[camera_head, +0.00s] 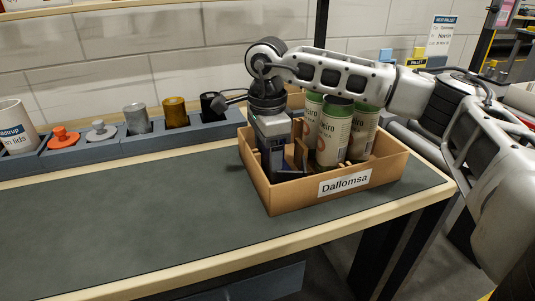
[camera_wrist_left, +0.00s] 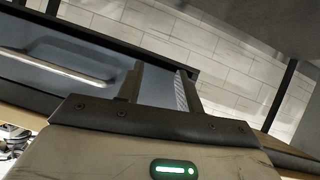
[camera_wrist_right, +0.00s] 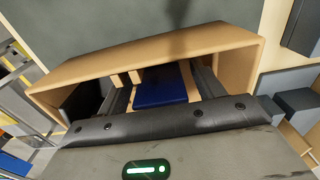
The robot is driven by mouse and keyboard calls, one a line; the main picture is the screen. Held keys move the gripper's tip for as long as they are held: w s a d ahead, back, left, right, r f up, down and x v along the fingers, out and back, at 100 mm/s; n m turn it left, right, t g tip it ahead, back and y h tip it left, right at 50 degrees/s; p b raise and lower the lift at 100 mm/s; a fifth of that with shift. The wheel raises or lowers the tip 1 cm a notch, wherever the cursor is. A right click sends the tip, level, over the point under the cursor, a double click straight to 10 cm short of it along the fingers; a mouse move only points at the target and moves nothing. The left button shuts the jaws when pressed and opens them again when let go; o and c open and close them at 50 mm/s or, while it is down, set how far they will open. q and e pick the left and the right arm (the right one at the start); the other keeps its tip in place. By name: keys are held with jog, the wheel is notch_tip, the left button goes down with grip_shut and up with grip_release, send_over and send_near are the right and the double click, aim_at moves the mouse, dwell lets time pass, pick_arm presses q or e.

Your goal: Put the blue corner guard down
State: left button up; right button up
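The blue corner guard (camera_wrist_right: 162,88) shows in the right wrist view as a dark blue piece inside the open cardboard box. In the head view the box (camera_head: 285,198), labelled Dallomsa, stands on the right of the table. My right gripper (camera_wrist_right: 165,92) reaches down into its left part. Its fingers are apart on either side of the guard, with a strip of tan showing between guard and right finger. The guard's lower end is hidden. My left gripper (camera_wrist_left: 160,85) is open and empty in the left wrist view; it is outside the head view.
Several green-and-white cans (camera_head: 334,135) stand in the box behind and right of my right gripper. A blue-grey rack (camera_head: 150,146) with coloured lids and cylinders runs along the back. The grey mat (camera_head: 130,220) is clear.

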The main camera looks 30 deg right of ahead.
jog(key=shift+r, duration=0.1)
jog(key=shift+r, duration=0.25)
notch_tip(320, 180, up, 12)
jog(key=shift+f+p, duration=0.15)
jog(key=shift+p, duration=0.3)
dwell(0.3)
